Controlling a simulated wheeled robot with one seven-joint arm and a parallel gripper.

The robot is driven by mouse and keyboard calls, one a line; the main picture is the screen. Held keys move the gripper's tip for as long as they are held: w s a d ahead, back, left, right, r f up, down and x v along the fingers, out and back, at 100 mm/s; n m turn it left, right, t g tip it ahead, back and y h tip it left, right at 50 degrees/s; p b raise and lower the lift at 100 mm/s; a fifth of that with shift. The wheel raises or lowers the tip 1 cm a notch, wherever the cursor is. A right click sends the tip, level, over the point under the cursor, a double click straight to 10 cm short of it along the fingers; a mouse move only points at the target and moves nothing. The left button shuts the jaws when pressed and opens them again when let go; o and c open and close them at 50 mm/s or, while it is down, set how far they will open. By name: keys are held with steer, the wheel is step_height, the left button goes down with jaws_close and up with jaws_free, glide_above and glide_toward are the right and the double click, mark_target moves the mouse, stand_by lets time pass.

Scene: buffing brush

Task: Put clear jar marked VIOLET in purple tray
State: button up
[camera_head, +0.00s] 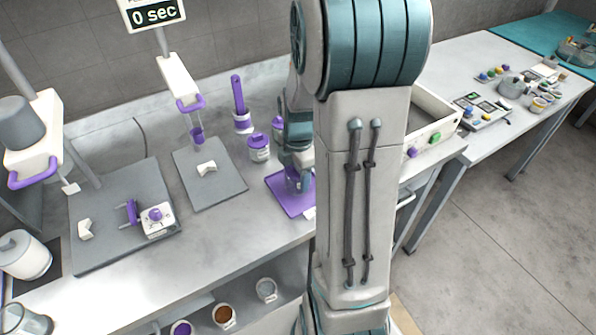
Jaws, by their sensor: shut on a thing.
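The purple tray (277,185) lies on the grey bench, left of my large arm link. My gripper (297,165) points down just above the tray and is shut on a clear jar (297,182). The jar shows a purple tint and is partly hidden by the gripper and arm. I cannot read its marking, nor tell whether its base touches the tray. The tray's right part is hidden behind my arm.
A purple-lidded jar (258,147) and a purple-handled brush (239,104) stand left of the gripper. A grey plate (218,186) and a machine base (120,220) are further left. A white drawer box (432,120) is right of my arm.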

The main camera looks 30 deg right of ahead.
steer(key=shift+f, duration=0.2)
steer(key=shift+f, duration=0.15)
steer(key=o, duration=1.2)
steer(key=shift+r, duration=0.25)
step_height(320, 180, up, 11)
steer(key=shift+r, duration=0.1)
steer(key=shift+s+a+r, duration=0.1)
steer(key=shift+r, duration=0.4)
steer(key=shift+s+a+r+m+t, duration=0.25)
steer(key=shift+s+a+m+t, duration=0.3)
steer(key=shift+s+a+m, duration=2)
steer(key=shift+s+a+r+m+t, duration=0.4)
steer(key=shift+s+a+m, duration=1.1)
steer(key=shift+m, duration=2.1)
steer(key=shift+s+a+r+m+t, duration=0.1)
steer(key=shift+s+a+m+t, duration=0.55)
steer(key=shift+s+a+m, duration=1.9)
